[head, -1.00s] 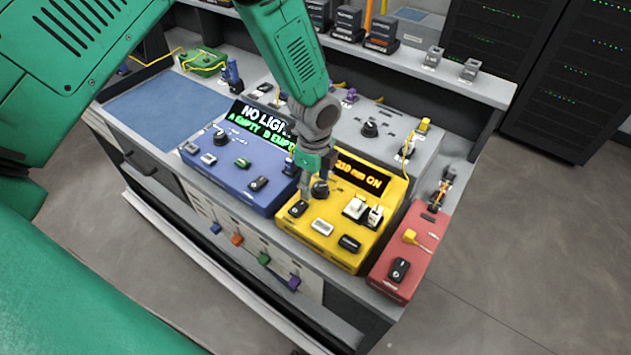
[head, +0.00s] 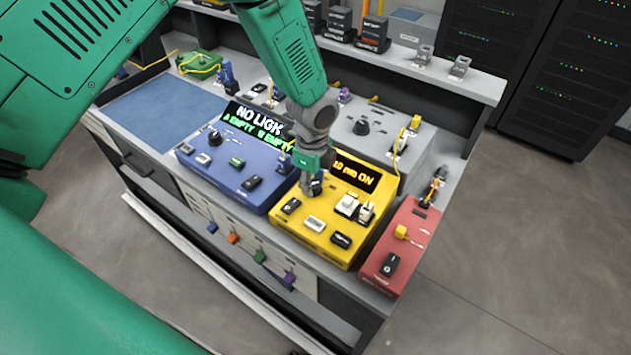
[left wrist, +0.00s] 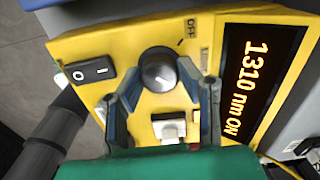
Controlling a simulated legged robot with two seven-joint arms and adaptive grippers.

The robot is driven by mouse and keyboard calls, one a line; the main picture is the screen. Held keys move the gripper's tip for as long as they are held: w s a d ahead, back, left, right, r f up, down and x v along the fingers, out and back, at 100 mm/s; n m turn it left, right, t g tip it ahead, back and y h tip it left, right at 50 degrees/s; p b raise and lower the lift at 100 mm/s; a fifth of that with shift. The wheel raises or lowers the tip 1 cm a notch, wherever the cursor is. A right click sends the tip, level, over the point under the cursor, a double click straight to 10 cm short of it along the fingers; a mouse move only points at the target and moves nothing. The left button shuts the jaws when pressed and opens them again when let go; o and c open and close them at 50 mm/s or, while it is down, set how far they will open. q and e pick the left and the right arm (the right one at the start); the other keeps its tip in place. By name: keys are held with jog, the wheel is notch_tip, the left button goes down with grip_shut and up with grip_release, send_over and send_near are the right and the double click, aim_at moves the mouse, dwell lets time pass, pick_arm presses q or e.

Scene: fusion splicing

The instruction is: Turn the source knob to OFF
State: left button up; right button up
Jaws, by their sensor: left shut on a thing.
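The yellow source box (head: 330,244) stands at the front of the bench, and its display (head: 355,172) is lit. In the left wrist view the display (left wrist: 258,82) reads "1310 nm ON". The black round source knob (left wrist: 160,69) sits on the yellow panel, with the OFF label (left wrist: 190,29) printed beside it. My left gripper (head: 312,190) points down at the knob and hides most of it in the head view. In the left wrist view the left gripper's fingers (left wrist: 162,88) stand on either side of the knob, shut on it. My right gripper is not in view.
A blue box (head: 225,180) with a "NO LIGHT" display (head: 258,122) stands left of the yellow box. A red box (head: 400,250) stands to its right. A grey unit (head: 375,135) is behind. White connectors (head: 347,205) rise from the yellow panel close to the knob.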

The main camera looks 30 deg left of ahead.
pick_arm(q)
jog(key=n+p, duration=0.1)
jog(key=n, duration=0.2)
jog(key=shift+w+a+n, duration=0.1)
jog(key=shift+a+n, duration=0.05)
jog(key=shift+n, duration=0.15)
jog(key=n, duration=0.4)
jog(key=shift+n, duration=0.3)
jog(key=n+p, duration=0.1)
jog(key=n, duration=0.4)
jog(key=shift+f+n, duration=0.1)
jog(key=shift+n, duration=1.8)
jog(key=o, duration=1.1)
jog(key=shift+o, duration=0.2)
